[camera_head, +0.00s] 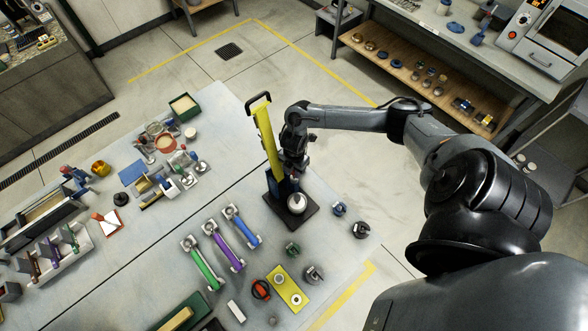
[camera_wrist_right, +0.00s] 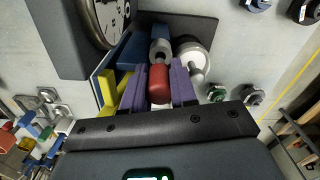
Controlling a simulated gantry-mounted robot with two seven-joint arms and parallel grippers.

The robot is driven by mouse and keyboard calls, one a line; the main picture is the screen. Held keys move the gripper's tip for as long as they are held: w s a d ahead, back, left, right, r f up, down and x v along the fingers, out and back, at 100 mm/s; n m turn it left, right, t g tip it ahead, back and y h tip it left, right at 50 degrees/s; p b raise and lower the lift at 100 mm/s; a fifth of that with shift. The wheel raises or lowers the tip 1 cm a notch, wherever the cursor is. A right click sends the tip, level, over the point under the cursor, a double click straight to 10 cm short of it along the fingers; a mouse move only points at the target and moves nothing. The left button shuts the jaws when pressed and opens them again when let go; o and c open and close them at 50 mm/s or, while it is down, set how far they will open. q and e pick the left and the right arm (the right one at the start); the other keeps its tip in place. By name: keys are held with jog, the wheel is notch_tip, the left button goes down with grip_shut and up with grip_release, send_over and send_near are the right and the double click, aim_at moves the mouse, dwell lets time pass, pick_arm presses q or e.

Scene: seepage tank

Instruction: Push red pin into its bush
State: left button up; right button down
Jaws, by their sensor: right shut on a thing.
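The red pin (camera_wrist_right: 160,83) shows in the right wrist view as a short red cylinder between the two purple fingers of my right gripper (camera_wrist_right: 160,88). The fingers are shut on it. A grey round bush (camera_wrist_right: 160,50) lies just beyond the pin's far end, roughly in line with it; I cannot tell how far the pin is inside it. In the head view my right gripper (camera_head: 297,168) is beside the blue lower part (camera_head: 282,188) of a tall yellow stand (camera_head: 267,145) and hides the pin. My left gripper is not in view.
The stand's black base (camera_head: 308,213) carries a white round knob (camera_head: 296,203). A round dial (camera_wrist_right: 110,18) shows in the wrist view. Green, purple and blue handled bars (camera_head: 224,246) lie left of the base, with a yellow plate (camera_head: 287,289) in front. Table right of the stand is mostly clear.

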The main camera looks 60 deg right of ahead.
jog(key=shift+f+b, duration=0.6)
jog(key=shift+f, duration=0.25)
jog(key=shift+r, duration=0.1)
jog(key=shift+r, duration=0.1)
jog(key=shift+r+p, duration=0.65)
jog(key=shift+p, duration=0.3)
jog(key=shift+s+d, duration=0.1)
jog(key=shift+s, duration=0.05)
jog(key=shift+p, duration=0.3)
dwell(0.5)
jog(key=shift+f+b, duration=0.7)
jog(key=shift+f, duration=0.2)
jog(key=shift+r, duration=0.25)
